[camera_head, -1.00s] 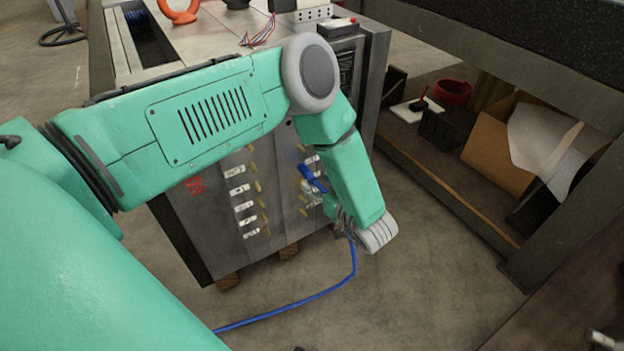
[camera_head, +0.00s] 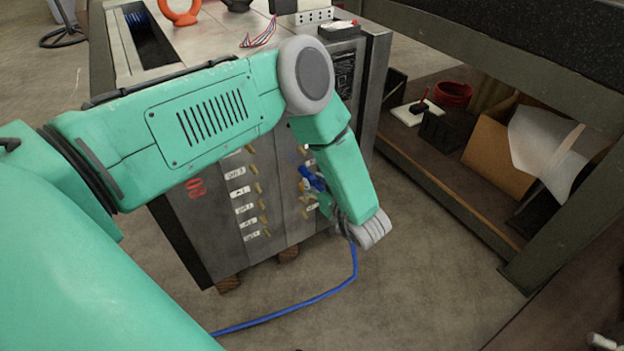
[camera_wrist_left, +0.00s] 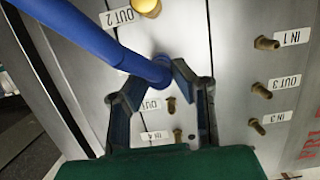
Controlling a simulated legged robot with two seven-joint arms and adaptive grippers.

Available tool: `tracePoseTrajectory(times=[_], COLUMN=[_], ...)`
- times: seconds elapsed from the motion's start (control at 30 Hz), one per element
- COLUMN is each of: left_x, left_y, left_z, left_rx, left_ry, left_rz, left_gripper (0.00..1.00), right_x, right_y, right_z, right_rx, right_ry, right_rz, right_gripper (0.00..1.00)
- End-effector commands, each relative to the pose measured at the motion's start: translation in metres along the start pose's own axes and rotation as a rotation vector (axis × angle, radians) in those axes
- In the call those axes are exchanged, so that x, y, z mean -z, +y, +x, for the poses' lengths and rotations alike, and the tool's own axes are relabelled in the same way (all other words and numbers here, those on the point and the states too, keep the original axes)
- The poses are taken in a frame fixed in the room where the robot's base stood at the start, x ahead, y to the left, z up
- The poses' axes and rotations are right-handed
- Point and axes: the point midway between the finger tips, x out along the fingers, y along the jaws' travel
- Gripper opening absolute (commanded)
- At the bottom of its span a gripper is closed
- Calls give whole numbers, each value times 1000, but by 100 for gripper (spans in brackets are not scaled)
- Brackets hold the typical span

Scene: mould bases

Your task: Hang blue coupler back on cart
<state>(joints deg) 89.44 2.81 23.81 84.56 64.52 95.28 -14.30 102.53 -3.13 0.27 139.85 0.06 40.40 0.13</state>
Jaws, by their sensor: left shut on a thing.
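The blue coupler (camera_head: 311,181) is at the labelled front panel of the grey metal cart (camera_head: 190,235). My left gripper (camera_head: 322,190) is shut on it, and the forearm partly hides the grip. In the left wrist view the gripper's two fingers (camera_wrist_left: 168,78) close on the blue coupler (camera_wrist_left: 150,68), which slants in from the upper left. Brass fittings with labels such as OUT 3 (camera_wrist_left: 285,85) and IN 4 stick out of the panel behind. I cannot tell whether the coupler touches a fitting. My right gripper is not in view.
A blue hose (camera_head: 300,300) drops from beneath my left wrist and runs left across the floor. A shelf (camera_head: 430,185) at the right holds a cardboard box (camera_head: 490,150), a red ring (camera_head: 453,94) and dark bins.

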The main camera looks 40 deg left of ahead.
Motion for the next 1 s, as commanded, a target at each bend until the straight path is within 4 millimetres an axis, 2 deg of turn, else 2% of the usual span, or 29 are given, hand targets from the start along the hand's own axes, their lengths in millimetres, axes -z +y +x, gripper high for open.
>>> tracePoseTrajectory(times=[1.0], left_x=[-10], left_y=[0], left_z=[-39], left_rx=[0], left_ry=[0], left_rz=[1], left_gripper=[0], right_x=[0], right_y=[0], right_z=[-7], right_rx=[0], right_ry=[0], right_rz=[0], right_gripper=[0])
